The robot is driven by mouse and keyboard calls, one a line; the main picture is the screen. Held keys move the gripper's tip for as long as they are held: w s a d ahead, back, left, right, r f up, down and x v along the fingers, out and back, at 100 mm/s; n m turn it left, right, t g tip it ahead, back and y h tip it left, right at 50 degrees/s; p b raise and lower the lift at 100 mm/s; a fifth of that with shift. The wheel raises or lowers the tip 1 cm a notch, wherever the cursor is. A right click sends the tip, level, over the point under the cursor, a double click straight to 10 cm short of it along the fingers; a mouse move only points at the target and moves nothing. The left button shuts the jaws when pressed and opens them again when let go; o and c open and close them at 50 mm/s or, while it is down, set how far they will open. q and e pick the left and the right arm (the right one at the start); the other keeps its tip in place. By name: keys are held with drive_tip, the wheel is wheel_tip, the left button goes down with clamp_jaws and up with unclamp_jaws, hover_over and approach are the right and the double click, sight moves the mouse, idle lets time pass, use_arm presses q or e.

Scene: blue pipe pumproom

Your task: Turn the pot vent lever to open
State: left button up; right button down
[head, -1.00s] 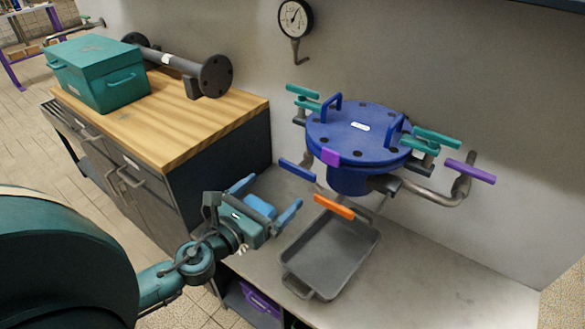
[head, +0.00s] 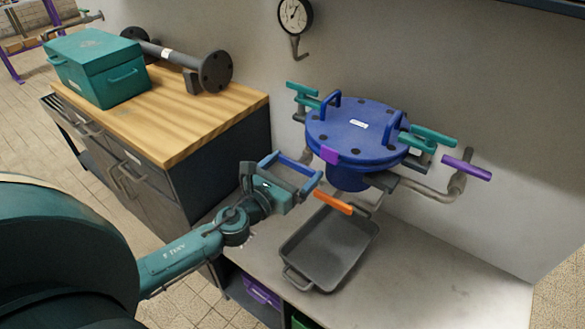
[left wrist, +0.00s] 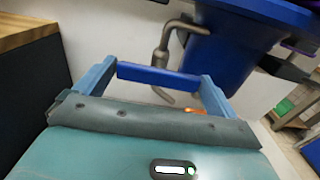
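The blue pot (head: 350,140) with a bolted lid hangs on pipes above the bench. A blue lever (head: 297,165) is at its left side; in the left wrist view this lever (left wrist: 160,76) lies crosswise between my fingertips. My left gripper (head: 292,171) is open around it, one finger near each end; I cannot tell whether they touch. An orange lever (head: 333,202) is below the pot and a purple lever (head: 466,167) to its right. No label shows which is the vent lever. My right gripper is not in view.
A grey tray (head: 330,248) lies on the bench below the pot. Teal clamp handles (head: 432,137) stick out by the lid. A wooden-topped cabinet (head: 215,118) with a teal toolbox (head: 97,68) stands left. A gauge (head: 294,15) hangs on the wall. The bench's right part is clear.

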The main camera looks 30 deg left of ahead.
use_arm(q)
drive_tip(key=c, duration=0.5)
drive_tip(key=shift+c, duration=0.2)
